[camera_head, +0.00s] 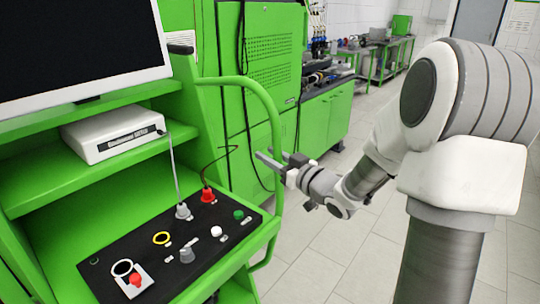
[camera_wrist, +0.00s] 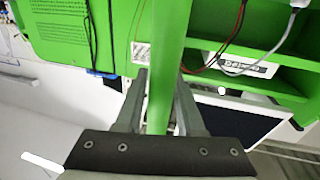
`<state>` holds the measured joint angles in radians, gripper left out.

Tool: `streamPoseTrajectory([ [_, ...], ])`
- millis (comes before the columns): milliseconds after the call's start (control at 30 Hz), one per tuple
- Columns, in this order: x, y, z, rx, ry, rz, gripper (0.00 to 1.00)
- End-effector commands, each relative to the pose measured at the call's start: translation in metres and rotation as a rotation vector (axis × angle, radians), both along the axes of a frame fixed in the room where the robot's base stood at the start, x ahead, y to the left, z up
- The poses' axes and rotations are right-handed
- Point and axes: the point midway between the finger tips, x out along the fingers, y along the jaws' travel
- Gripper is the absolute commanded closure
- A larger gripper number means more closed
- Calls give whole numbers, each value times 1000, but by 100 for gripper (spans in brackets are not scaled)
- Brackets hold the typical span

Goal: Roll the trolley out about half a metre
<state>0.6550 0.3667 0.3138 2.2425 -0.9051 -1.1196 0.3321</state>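The trolley is a green cart at the left of the head view, with a shelf edge (camera_head: 30,196) and a black sloping control panel (camera_head: 180,255). A curved green tube handle (camera_head: 277,119) runs down its right side. My gripper (camera_head: 266,161) is at this handle, reaching in from the right. In the wrist view the tube (camera_wrist: 167,60) runs between the two fingers of my gripper (camera_wrist: 163,85). The fingers stand apart on either side of the tube, and a small gap shows at the left finger. Whether the right finger touches it I cannot tell.
A monitor (camera_head: 75,45) and a white box (camera_head: 113,133) stand on the trolley. A tall green cabinet (camera_head: 272,75) and a green workbench cupboard (camera_head: 325,125) are behind it. Bare tiled floor (camera_head: 335,240) lies to the right, below my arm.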

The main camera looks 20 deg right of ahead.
Motion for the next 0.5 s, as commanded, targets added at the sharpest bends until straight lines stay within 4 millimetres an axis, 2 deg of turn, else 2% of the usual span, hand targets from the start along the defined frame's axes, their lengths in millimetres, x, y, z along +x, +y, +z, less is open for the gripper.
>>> streamPoseTrajectory([
  [33, 0, 0, 0, 0, 0, 0, 52],
  [100, 0, 0, 0, 0, -1, 0, 42],
  [500, -4, -2, 1, 0, -2, -1, 42],
])
